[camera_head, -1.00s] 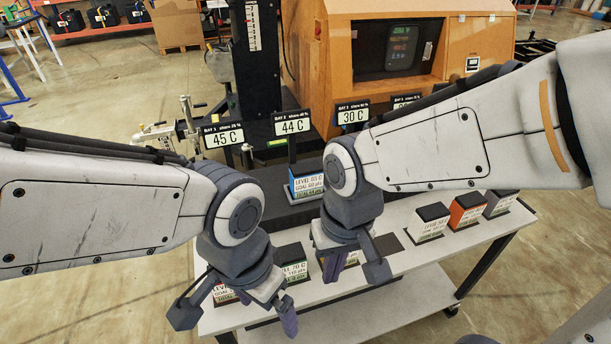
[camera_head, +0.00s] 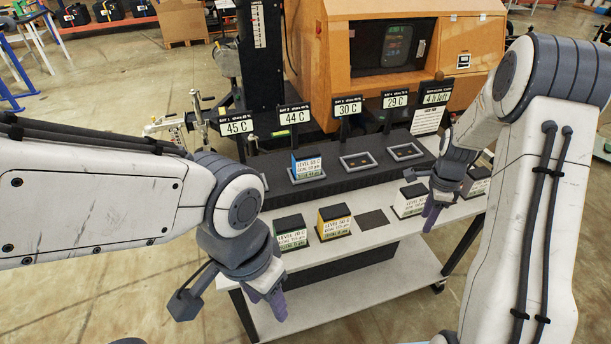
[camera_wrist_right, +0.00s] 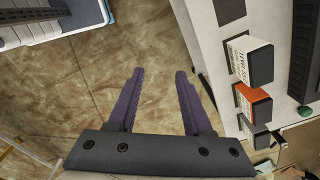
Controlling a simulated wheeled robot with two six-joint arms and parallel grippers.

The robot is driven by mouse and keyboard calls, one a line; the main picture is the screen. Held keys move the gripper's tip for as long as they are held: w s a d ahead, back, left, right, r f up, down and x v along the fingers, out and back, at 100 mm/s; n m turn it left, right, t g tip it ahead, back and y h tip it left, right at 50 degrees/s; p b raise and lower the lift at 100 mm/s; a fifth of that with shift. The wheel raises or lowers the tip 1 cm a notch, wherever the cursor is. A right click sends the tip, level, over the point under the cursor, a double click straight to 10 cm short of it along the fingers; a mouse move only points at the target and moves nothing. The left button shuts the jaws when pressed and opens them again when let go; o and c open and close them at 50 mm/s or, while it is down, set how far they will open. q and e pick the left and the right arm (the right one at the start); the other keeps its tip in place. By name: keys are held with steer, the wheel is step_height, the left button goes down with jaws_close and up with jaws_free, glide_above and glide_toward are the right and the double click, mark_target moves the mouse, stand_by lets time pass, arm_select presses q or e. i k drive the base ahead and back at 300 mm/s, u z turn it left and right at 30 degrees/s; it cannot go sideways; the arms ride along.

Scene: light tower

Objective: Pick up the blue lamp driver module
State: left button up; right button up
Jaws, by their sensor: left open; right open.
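The blue lamp driver module (camera_head: 307,168) has a black top and a white label. It stands upright in a bay of the raised black shelf (camera_head: 330,181), under the 44 C sign (camera_head: 295,116). My left gripper (camera_head: 232,304) is open and empty, in front of the shelf and to the lower left of the blue module. My right gripper (camera_head: 422,194) is open, well to the right of the blue module, in front of the white bench's right part. The right wrist view shows its two fingers (camera_wrist_right: 156,85) apart with only floor between them.
Green (camera_head: 291,233), yellow (camera_head: 334,222) and white (camera_head: 410,201) modules stand along the bench's front. An orange module (camera_wrist_right: 252,103) shows in the right wrist view. Empty bays (camera_head: 359,161) lie right of the blue module. Temperature signs rise behind the bays.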

mark_target(307, 162)
steer(key=z, duration=0.65)
steer(key=i, duration=0.95)
steer(key=u, duration=1.65)
